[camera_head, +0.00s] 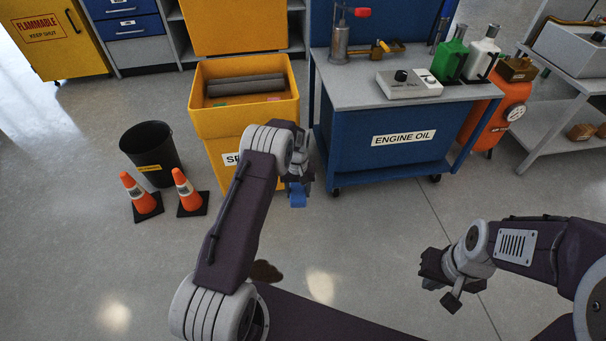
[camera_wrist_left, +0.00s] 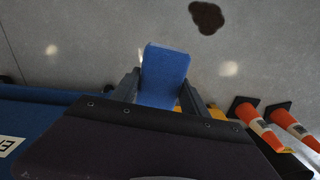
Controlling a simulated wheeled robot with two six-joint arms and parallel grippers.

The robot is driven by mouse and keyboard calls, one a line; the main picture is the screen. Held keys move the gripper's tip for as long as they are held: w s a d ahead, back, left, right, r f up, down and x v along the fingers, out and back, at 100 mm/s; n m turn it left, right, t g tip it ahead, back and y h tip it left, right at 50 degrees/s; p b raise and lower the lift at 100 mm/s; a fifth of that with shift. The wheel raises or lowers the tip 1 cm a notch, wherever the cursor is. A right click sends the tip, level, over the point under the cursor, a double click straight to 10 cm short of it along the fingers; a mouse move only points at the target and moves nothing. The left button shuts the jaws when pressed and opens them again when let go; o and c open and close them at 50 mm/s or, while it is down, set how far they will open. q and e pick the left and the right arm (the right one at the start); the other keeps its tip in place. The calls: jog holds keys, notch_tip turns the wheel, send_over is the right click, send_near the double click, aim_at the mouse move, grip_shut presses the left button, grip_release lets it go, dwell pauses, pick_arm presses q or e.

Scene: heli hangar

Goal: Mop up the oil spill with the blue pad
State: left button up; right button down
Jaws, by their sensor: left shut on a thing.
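The blue pad (camera_wrist_left: 165,72) is held between the two fingers of my left gripper (camera_wrist_left: 160,94), which is shut on it. In the head view a small part of the pad (camera_head: 297,194) shows below my left gripper (camera_head: 298,182), in front of the yellow bin, off the floor. The oil spill is a dark brown patch (camera_head: 265,272) on the grey floor, partly hidden by my left arm in the head view. It shows whole in the left wrist view (camera_wrist_left: 207,17), beyond the pad and apart from it. My right gripper (camera_head: 442,284) looks open and empty, over bare floor.
A yellow bin (camera_head: 198,110) and a blue cart (camera_head: 360,152) labelled ENGINE OIL stand beyond my left gripper. Two orange cones (camera_head: 136,190) and a black bucket (camera_head: 150,150) stand at the left. The floor around the spill looks clear.

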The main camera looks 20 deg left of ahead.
pick_arm(q)
jog(key=s+a+f+b, duration=0.1)
jog(key=s+f+b, duration=0.2)
jog(key=f, duration=1)
jog(key=s+a+f+n+b, duration=0.1)
jog(key=s+f+b, duration=0.3)
jog(key=s+f, duration=0.5)
notch_tip(320, 180, down, 5)
jog(key=shift+s+f+b, duration=0.15)
jog(key=shift+s+b, duration=0.05)
jog(key=shift+b, duration=0.1)
jog(key=shift+a+f, duration=0.1)
